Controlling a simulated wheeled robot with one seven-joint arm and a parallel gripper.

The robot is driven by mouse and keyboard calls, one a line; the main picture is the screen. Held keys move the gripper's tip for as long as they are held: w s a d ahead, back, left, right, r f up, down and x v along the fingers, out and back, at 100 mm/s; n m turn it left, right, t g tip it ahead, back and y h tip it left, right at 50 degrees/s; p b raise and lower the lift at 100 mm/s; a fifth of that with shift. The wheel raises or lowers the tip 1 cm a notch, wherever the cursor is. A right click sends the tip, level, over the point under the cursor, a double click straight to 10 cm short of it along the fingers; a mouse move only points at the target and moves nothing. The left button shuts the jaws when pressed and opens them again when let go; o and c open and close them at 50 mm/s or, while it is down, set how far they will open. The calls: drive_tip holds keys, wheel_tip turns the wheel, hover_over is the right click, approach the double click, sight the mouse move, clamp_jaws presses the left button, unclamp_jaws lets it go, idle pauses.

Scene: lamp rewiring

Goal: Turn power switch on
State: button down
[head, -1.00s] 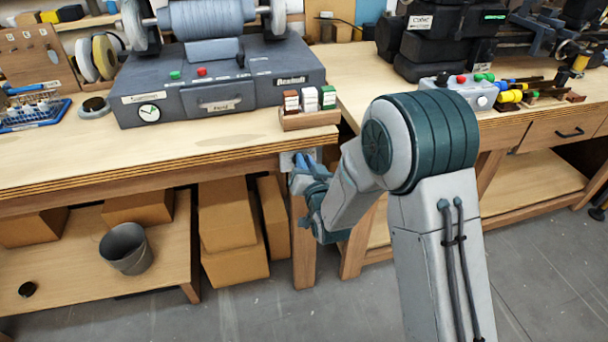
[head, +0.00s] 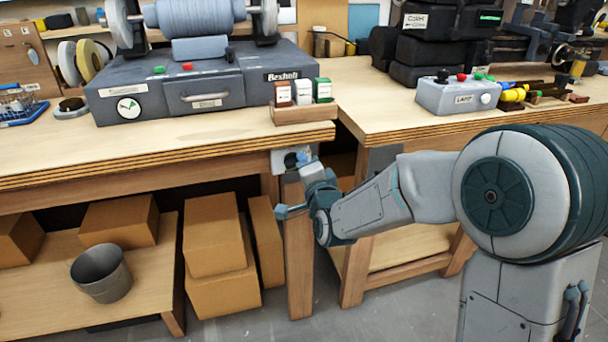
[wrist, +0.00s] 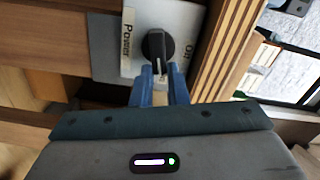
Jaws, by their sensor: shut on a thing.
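The power switch is a black rotary knob (wrist: 157,46) on a pale plate (wrist: 133,62), with "Power" lettered on one side and "On" on the other. The plate (head: 281,162) also shows in the head view, under the front edge of the left bench near its right end. My gripper (wrist: 160,80) has its blue fingers on both sides of the knob's narrow end and is shut on it. The knob's white mark lies toward my fingers. In the head view my gripper (head: 302,158) is at the plate, and the knob is mostly hidden.
The left bench edge (head: 200,162) runs just above my gripper, and a wooden leg (head: 299,265) stands below it. Cardboard boxes (head: 210,235) and a grey bucket (head: 101,273) sit under the bench. The second bench (head: 400,110) stands to the right.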

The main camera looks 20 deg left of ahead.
drive_tip(key=shift+f+m+b, duration=0.2)
drive_tip(key=shift+m+b, duration=0.3)
drive_tip(key=shift+m, duration=0.25)
drive_tip(key=shift+f+m+b, duration=0.15)
drive_tip(key=shift+m+b, duration=0.3)
drive_tip(key=shift+m, duration=0.3)
drive_tip(key=c, duration=1.4)
unclamp_jaws()
drive_tip(key=shift+c, duration=0.2)
drive_tip(key=v, duration=1.3)
drive_tip(key=shift+s+d, duration=0.25)
drive_tip(key=shift+s, duration=0.1)
